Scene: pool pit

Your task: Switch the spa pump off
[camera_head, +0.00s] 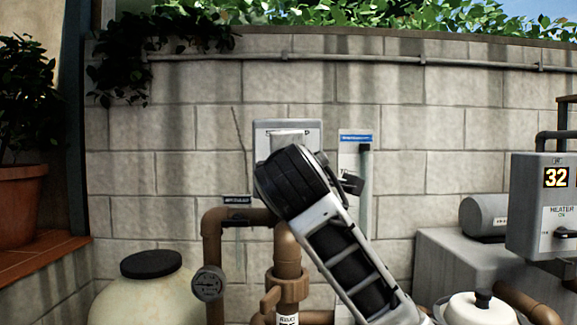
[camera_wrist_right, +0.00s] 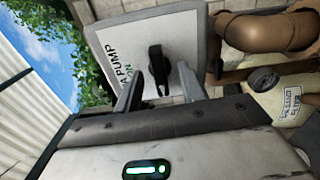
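The spa pump switch box (camera_head: 262,140) is a grey box with a pale face on the block wall in the head view, mostly hidden behind my right wrist. In the right wrist view its white panel (camera_wrist_right: 185,38) shows tilted, with part of a label reading "A PUMP" and a green "ON". A black rotary handle (camera_wrist_right: 155,62) stands out from the panel. My right gripper (camera_wrist_right: 160,88) is open, its two fingers on either side of the handle in the picture, with gaps to it; contact does not show. My left gripper is in neither view.
Brown pipes with a valve (camera_head: 287,292) and a gauge (camera_head: 208,283) stand below the box. A grey heater box (camera_head: 541,205) reading 32 is at the right. A cream filter tank (camera_head: 145,298) is at lower left, and a potted plant (camera_head: 25,205) at far left.

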